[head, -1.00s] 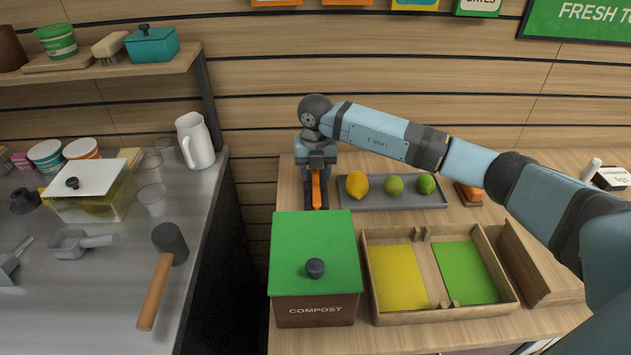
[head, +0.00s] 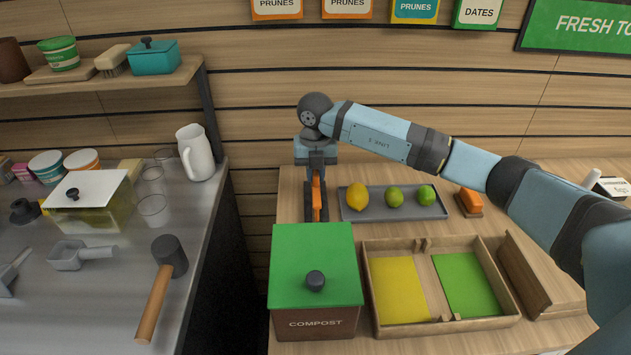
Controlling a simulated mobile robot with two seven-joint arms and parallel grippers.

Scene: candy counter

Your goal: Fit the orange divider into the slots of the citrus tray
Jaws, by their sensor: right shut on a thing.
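My right gripper (head: 316,203) is shut on the orange divider (head: 316,192), which shows as a narrow upright strip between the fingers. It is behind the green-lidded compost bin and left of the grey fruit tray. The citrus tray (head: 373,318) is a wooden box at the front right, with a yellow panel (head: 400,288) on its left floor and a green panel (head: 466,283) on its right. Small slotted blocks stand at the middle of its far and near walls. The divider is well apart from the tray. My left gripper is not in view.
The compost bin (head: 315,262) stands directly left of the citrus tray. A grey tray (head: 420,212) with a lemon and two limes lies behind it. A wooden angled piece (head: 540,280) stands right of the citrus tray.

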